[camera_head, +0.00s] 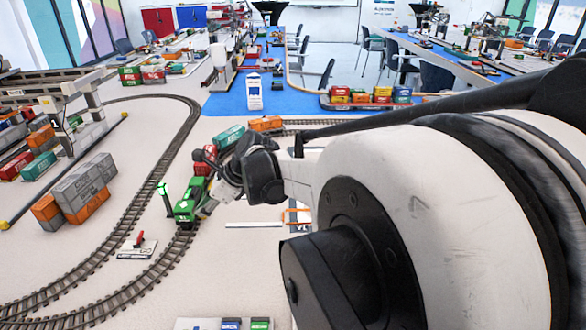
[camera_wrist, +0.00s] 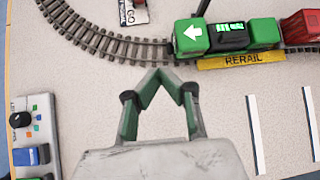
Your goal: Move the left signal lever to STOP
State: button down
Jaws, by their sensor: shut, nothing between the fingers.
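The left signal lever (camera_head: 138,240) has a red handle on a small white base and stands on the table inside the curve of the track. In the wrist view only part of its base (camera_wrist: 131,14) shows at the top edge, with the word GO; most of the handle is cut off, so I cannot tell its setting. My gripper (camera_wrist: 160,74) is shut and empty, fingertips together, over bare table just short of the track and apart from the lever. In the head view my wrist hides much of the gripper.
A green locomotive (camera_wrist: 230,36) with a white arrow stands on the track, beside a yellow RERAIL plate (camera_wrist: 242,60). A red wagon (camera_wrist: 300,27) is behind it. A control box (camera_wrist: 40,105) with a knob and switches sits left. Grey and orange containers (camera_head: 82,185) are stacked farther left.

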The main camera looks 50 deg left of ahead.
aim_at(140, 238)
jog(key=shift+g+h, duration=0.3)
jog(key=shift+g, duration=0.1)
jog(key=s, duration=0.1)
jog(key=s+a+f, duration=0.1)
jog(key=s, duration=0.3)
jog(key=shift+s+a+f, duration=0.15)
jog(key=shift+a, duration=0.15)
jog(key=b+x, duration=0.1)
jog(key=x, duration=0.8)
jog(key=shift+s+a+f+b, duration=0.15)
jog(key=shift+a+f+b, duration=0.05)
jog(key=shift+f+b, duration=0.15)
jog(key=shift+s+a+r, duration=0.35)
jog(key=shift+s+a, duration=0.05)
jog(key=shift+s, duration=0.15)
jog(key=shift+s+a+r, duration=0.35)
jog(key=shift+s+a, duration=0.1)
jog(key=shift+s, duration=0.1)
jog(key=shift+s+a+r, duration=0.25)
jog(key=shift+s+a, duration=0.05)
jog(key=shift+s, duration=0.05)
jog(key=shift+w, duration=0.15)
